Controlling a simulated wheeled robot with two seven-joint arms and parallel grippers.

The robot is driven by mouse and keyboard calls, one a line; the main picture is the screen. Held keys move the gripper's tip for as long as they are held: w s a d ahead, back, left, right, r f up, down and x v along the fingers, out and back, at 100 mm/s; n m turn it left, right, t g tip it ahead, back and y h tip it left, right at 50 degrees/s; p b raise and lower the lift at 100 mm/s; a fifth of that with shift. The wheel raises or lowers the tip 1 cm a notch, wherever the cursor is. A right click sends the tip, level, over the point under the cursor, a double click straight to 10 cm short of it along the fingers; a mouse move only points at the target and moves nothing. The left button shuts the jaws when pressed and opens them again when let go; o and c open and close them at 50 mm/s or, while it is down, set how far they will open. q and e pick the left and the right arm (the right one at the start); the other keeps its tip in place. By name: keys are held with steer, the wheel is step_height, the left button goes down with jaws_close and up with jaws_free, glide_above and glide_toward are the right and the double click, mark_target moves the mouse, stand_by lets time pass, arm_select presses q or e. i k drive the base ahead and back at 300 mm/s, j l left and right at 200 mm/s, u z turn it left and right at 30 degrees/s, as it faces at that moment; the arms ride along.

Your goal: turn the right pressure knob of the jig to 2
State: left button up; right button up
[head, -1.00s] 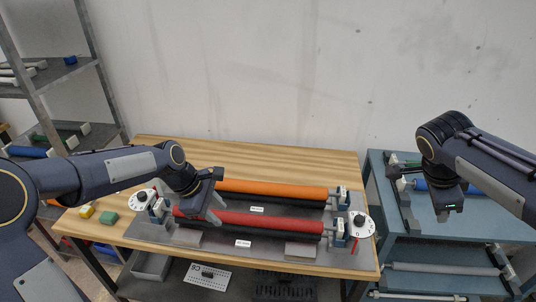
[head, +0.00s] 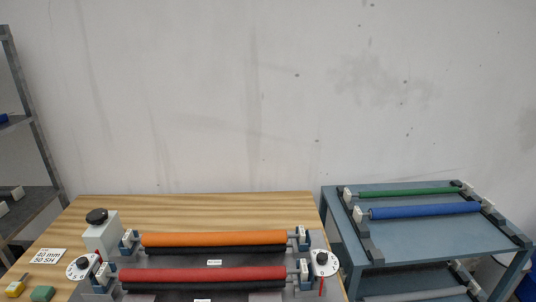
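The jig stands on the wooden table in the head view, with an orange roller (head: 215,238) behind a red roller (head: 203,273). The right pressure knob (head: 325,259) is a white dial with a black centre at the jig's right end, with a red mark below it. Its numbers are too small to read surely. The left pressure knob (head: 82,267) is a similar white dial at the left end. Neither of my grippers is in view.
A white block with a black knob (head: 97,217) stands at the back left of the jig. A label card (head: 48,256) and small yellow and green blocks (head: 42,293) lie at the left. A blue-grey cart (head: 430,236) at the right holds green and blue rollers.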

mark_target(325, 263)
steer(key=i+l+u, duration=0.2)
steer(key=l, duration=0.15)
steer(key=i+l+u, duration=0.15)
steer(key=l, duration=0.2)
steer(key=i+l+u, duration=0.2)
steer(key=l, duration=0.2)
